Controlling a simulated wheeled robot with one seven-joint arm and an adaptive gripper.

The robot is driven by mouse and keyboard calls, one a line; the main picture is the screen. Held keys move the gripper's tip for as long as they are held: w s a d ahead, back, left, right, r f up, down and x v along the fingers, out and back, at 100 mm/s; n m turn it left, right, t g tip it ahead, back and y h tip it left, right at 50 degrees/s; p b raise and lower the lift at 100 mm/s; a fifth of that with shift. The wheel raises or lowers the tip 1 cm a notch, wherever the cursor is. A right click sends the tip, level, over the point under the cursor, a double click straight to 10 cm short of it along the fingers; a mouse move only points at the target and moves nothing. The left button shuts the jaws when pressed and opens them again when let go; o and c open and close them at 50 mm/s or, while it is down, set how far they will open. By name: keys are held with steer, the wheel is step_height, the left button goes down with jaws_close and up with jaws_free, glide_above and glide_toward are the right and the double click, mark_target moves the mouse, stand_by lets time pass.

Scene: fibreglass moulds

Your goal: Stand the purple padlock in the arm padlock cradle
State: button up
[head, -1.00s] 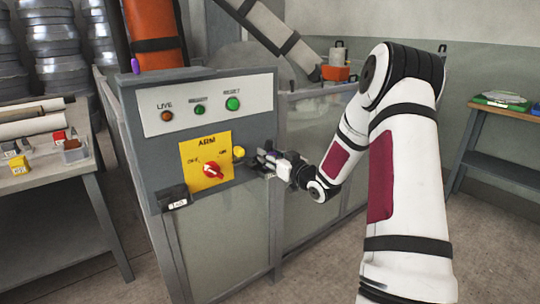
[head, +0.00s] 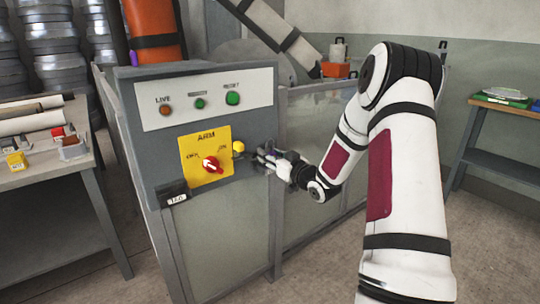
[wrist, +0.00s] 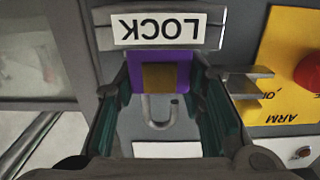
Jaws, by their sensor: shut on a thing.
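The purple padlock (wrist: 160,56) has a brown panel and a grey shackle, and sits between the fingers of my gripper (wrist: 159,82) in the wrist view. That view is upside down, so the shackle points up and the body down. The body's lower end is at the grey cradle (wrist: 216,35) with the LOCK label; I cannot tell whether it is inside or only in front. In the head view my gripper (head: 268,157) is at the cabinet's right front edge and hides the cradle; the padlock cannot be made out there.
The yellow ARM plate (head: 219,138) with its red rotary switch (head: 211,164) is just left of my gripper. A dark TAG holder (head: 173,193) is lower left. A bench (head: 50,177) with small items stands at the left. A small purple thing (head: 133,58) is at the cabinet's top left.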

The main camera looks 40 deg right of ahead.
stand_by(0.3)
steer(key=o, duration=1.3)
steer(key=shift+s, duration=0.1)
steer(key=s, duration=1.1)
steer(key=shift+s+d, duration=0.15)
steer(key=shift+s, duration=0.25)
